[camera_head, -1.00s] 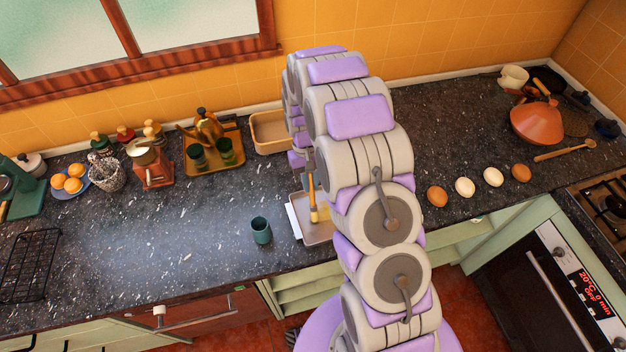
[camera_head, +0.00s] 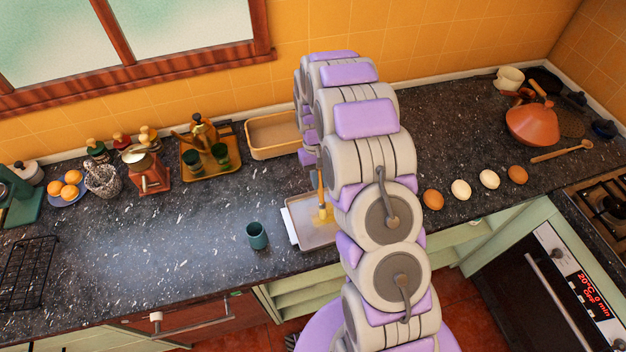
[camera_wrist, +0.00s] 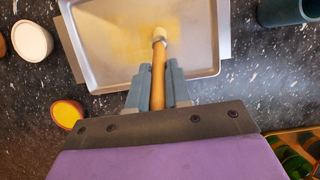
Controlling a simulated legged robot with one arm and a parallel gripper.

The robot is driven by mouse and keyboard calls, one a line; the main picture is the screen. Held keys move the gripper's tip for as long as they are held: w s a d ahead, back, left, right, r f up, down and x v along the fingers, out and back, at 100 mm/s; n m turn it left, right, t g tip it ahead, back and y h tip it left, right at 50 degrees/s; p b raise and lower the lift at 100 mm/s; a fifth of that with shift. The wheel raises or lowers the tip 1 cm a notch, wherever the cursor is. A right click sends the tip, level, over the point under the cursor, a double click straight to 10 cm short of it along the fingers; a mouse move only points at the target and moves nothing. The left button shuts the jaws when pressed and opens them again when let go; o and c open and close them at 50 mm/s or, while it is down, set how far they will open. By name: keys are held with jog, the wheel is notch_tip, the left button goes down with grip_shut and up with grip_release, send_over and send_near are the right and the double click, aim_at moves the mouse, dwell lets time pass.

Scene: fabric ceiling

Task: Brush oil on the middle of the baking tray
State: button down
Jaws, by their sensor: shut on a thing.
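The baking tray (camera_head: 303,232) lies on the dark counter, partly hidden behind my arm in the head view. It also shows in the wrist view (camera_wrist: 88,62), where a yellowish oil patch (camera_wrist: 125,45) spreads over its middle. My gripper (camera_wrist: 158,72) is shut on the wooden handle of the brush (camera_wrist: 159,85). The brush's pale bristles (camera_wrist: 165,33) are over the tray, at the right part of the oil patch. In the head view the brush (camera_head: 325,212) hangs nearly upright with its bristles down at the tray. I cannot tell whether they touch it.
A teal cup (camera_head: 257,235) stands left of the tray. A tan rectangular dish (camera_head: 272,135) is behind it. Several eggs (camera_head: 461,190) lie in a row to the right of my arm.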

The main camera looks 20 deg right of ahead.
jog(key=shift+d, duration=5.2)
jog(key=shift+w+a, duration=1.25)
jog(key=shift+a, duration=6.1)
jog(key=d, duration=1.4)
jog(key=shift+w+d+p, duration=0.25)
jog(key=shift+d+p, duration=0.05)
jog(key=shift+d, duration=0.05)
jog(key=shift+r, duration=0.15)
